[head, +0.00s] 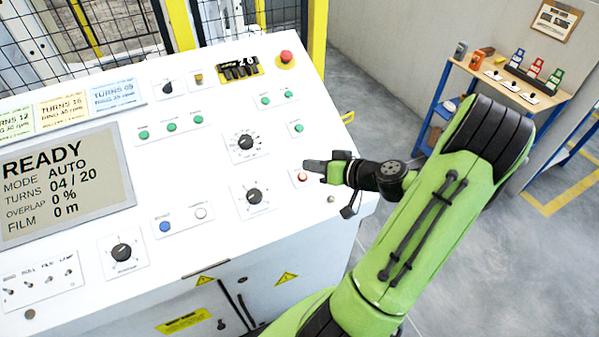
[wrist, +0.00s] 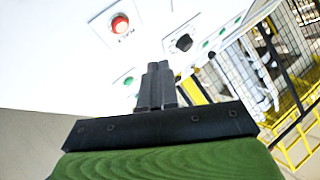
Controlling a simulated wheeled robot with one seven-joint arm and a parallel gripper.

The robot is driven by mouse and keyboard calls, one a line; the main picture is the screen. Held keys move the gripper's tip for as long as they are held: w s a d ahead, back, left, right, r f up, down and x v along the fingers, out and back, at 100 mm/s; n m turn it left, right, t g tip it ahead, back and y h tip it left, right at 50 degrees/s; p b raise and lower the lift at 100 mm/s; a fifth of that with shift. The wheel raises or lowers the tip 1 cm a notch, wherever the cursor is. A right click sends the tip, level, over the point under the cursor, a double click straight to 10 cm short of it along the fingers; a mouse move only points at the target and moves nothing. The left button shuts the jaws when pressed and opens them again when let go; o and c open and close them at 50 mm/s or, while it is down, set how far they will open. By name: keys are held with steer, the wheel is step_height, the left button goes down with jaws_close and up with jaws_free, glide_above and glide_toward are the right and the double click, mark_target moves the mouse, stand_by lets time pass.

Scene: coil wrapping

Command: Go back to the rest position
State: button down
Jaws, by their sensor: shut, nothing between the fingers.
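My gripper (head: 315,166) is shut and empty. In the head view it hovers over the right part of the white control panel (head: 205,235), at the end of my green arm. Just below its fingers is a small red button (head: 302,177). In the wrist view the dark fingers (wrist: 155,75) are together with nothing between them. A red button (wrist: 120,24) on the panel lies ahead and to the left of them there. I cannot tell the exact height of the fingers above the panel.
The panel carries a display (head: 65,185) reading READY, several knobs and buttons, and a red mushroom button (head: 287,56) at its far corner. A wire fence (head: 110,30) stands behind. A wooden-topped table (head: 520,85) stands at the back right, with open grey floor (head: 480,240) before it.

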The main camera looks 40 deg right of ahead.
steer(key=a+r+n+g, duration=0.2)
steer(key=a+n+g, duration=0.4)
steer(key=a, duration=1)
steer(key=s+a+r+m+h, duration=0.1)
steer(key=s+a+r, duration=0.2)
steer(key=s, duration=0.4)
steer(key=s+a+r+m+g+h+b, duration=0.1)
steer(key=s+a+r, duration=0.3)
steer(key=s, duration=0.3)
steer(key=shift+a+r+g+h, duration=0.15)
steer(key=shift+r+g+h, duration=0.15)
steer(key=shift+r, duration=0.45)
